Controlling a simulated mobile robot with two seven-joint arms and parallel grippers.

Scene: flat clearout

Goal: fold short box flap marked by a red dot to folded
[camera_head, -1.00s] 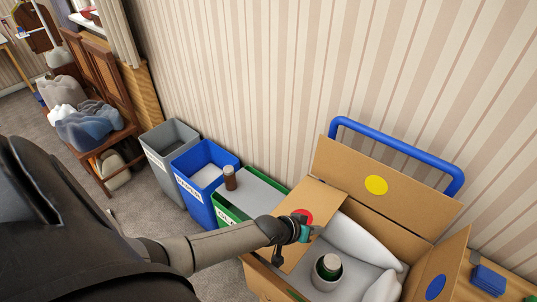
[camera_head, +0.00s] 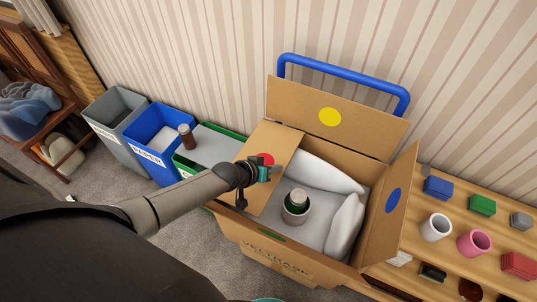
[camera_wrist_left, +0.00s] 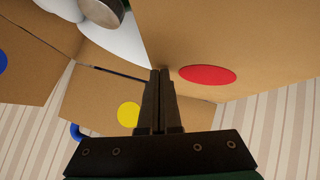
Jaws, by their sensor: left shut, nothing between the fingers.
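The open cardboard box (camera_head: 300,264) stands at the middle right in the head view. Its short flap with the red dot (camera_head: 265,159) is at the box's left end and leans inward over the opening. The red dot also shows in the left wrist view (camera_wrist_left: 208,75). My left gripper (camera_head: 265,173) is shut and empty, at the flap beside the red dot. In the left wrist view its fingers (camera_wrist_left: 160,75) are together close to the flap's face; I cannot tell whether they touch. My right gripper is not in view.
The yellow-dot flap (camera_head: 330,116) and blue-dot flap (camera_head: 393,200) stand up. Bins (camera_head: 155,140) stand left. A blue rail (camera_head: 345,68) rises behind. A shelf with mugs (camera_head: 436,227) is right.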

